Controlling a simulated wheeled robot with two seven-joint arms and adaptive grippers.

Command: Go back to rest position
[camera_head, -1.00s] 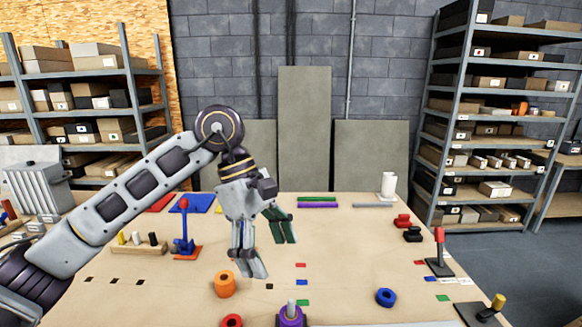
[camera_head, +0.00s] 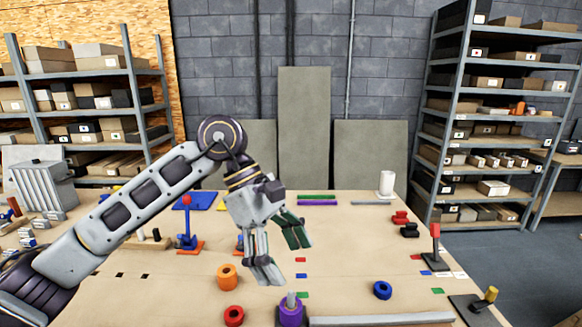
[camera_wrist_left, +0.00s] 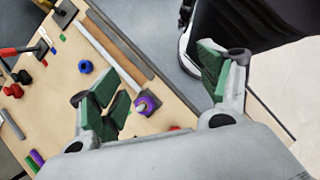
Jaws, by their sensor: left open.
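My left gripper (camera_head: 288,261) hangs above the middle of the table, fingers pointing down. Its green-padded fingers are spread and empty, also in the left wrist view (camera_wrist_left: 165,82). Below it, a purple ring (camera_head: 291,314) sits around a grey peg at the table's front. An orange ring (camera_head: 228,277) and a red ring (camera_head: 234,316) lie left of it. A blue ring (camera_head: 382,290) lies to the right. The fingers appear to touch none of these. My right gripper is not in view.
The table (camera_head: 345,250) has free room right of the gripper. A blue stand with a red knob (camera_head: 187,228) is at left. Levers with red (camera_head: 435,245) and yellow (camera_head: 490,296) handles stand at right. A white cup (camera_head: 387,184) stands at the back. Shelves flank the table.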

